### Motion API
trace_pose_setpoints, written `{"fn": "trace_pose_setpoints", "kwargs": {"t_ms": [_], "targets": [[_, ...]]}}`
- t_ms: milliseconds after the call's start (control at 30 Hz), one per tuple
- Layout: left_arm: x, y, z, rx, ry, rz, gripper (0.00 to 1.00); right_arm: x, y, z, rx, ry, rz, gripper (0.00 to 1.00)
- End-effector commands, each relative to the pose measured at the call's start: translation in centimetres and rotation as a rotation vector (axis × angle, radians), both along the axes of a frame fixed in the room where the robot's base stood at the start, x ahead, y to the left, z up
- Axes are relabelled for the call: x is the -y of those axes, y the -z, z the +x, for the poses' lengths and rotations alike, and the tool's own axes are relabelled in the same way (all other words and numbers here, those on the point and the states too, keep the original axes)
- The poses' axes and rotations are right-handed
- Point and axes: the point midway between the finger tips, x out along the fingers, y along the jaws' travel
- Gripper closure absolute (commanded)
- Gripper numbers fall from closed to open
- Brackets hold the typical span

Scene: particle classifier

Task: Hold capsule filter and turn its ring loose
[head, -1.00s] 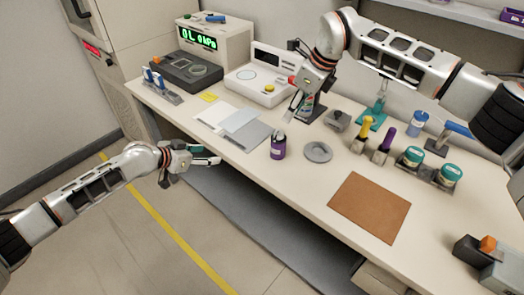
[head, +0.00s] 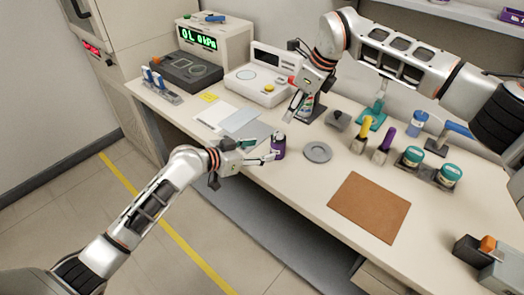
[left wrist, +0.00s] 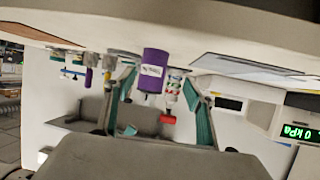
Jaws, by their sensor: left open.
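A purple cylinder with a white label and a dark and pale top, seemingly the capsule filter (head: 279,150), stands upright near the table's front edge. My left gripper (head: 262,151) is open, its fingertips close to the cylinder's left side. In the left wrist view, which is upside down, the purple cylinder (left wrist: 153,70) appears between the two spread teal-lined fingers. I cannot tell whether they touch it. My right gripper (head: 300,103) points down over the table's back, by a small dark stand. Its fingers are too small to read.
A grey disc (head: 317,152) lies right of the cylinder, and a brown mat (head: 369,207) lies farther right. Grey and white sheets (head: 241,123) lie to its left. Yellow and purple-handled tools (head: 383,142) and teal-lidded jars (head: 412,155) stand to the right.

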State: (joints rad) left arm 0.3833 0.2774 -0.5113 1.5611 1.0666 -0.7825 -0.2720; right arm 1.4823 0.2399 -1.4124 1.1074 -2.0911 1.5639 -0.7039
Motion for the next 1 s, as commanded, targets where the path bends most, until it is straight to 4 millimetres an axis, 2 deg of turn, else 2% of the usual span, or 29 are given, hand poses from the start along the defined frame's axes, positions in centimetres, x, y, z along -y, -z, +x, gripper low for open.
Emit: {"fn": "trace_pose_setpoints", "kwargs": {"t_ms": [33,267,700,1000], "targets": [[0.6,-0.2,-0.3,0.003,-0.001,-0.011,0.45,0.0,0.0,0.0,0.000,0.000,0.000,0.72],[1.7,-0.3,-0.2,0.015,-0.006,-0.021,0.45,0.0,0.0,0.0,0.000,0.000,0.000,0.72],[5.4,2.0,3.5,0.013,-0.006,-0.019,0.45,0.0,0.0,0.0,0.000,0.000,0.000,0.72],[6.3,2.6,4.5,0.015,-0.005,-0.019,0.45,0.0,0.0,0.0,0.000,0.000,0.000,0.72]]}}
